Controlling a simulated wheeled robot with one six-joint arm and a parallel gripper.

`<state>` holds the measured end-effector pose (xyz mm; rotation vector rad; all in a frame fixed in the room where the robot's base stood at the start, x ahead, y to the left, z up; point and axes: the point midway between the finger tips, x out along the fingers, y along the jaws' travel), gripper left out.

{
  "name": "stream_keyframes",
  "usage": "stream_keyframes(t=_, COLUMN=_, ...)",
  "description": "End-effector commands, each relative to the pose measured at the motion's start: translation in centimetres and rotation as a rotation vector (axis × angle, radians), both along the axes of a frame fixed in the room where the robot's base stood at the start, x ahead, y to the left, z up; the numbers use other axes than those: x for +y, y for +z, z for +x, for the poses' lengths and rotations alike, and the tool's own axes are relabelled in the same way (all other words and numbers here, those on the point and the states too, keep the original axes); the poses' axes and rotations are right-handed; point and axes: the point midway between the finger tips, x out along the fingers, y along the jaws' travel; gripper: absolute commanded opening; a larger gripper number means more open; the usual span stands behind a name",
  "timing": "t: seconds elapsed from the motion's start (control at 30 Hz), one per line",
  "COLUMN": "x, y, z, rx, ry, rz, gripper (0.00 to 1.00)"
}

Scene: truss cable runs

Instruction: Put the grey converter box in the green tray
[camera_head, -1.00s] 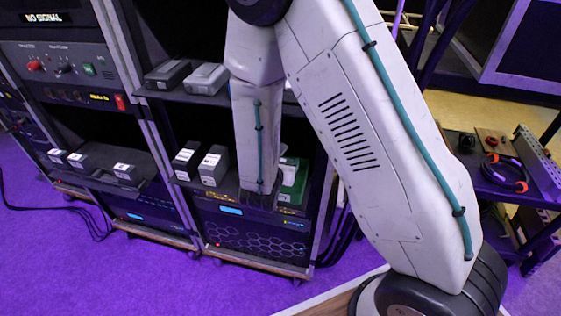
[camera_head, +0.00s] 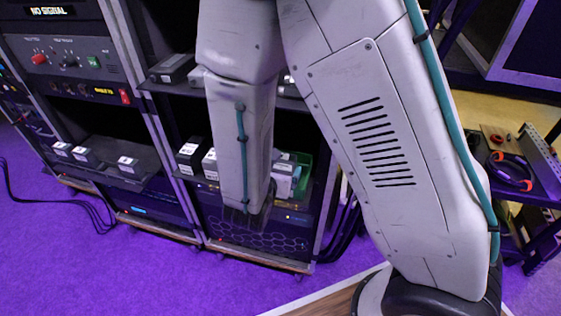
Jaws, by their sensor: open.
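The green tray (camera_head: 304,168) sits at the right end of the lower rack shelf, partly hidden by my arm. A pale grey box with a white label (camera_head: 283,181) shows at the tray; it looks to be in it, but its base is hidden. Two more labelled boxes stand left of my arm, a dark one (camera_head: 190,156) and a grey one (camera_head: 209,164) partly covered by the arm. I cannot tell which is the converter box. My gripper (camera_head: 240,216) is open, low in front of the shelf, small and dark in view. No held object shows.
Several labelled boxes stand on the left rack's shelf (camera_head: 120,178), and others on the upper shelf (camera_head: 172,66). A cart with red-and-black gear (camera_head: 511,172) stands at right. The purple floor (camera_head: 120,270) in front is clear.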

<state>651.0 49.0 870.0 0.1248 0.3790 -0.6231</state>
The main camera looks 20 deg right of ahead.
Motion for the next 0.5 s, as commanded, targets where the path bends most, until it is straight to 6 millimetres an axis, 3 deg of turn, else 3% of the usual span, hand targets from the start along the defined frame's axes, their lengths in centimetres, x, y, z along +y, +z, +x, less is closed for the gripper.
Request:
stream_keyframes(t=0.2, x=1.2, y=0.8, z=-1.5, rx=0.000, ry=0.002, rz=0.001, gripper=0.93)
stream_keyframes(t=0.5, x=1.3, y=0.9, z=-1.7, rx=0.000, ry=-0.002, rz=-0.001, gripper=0.93)
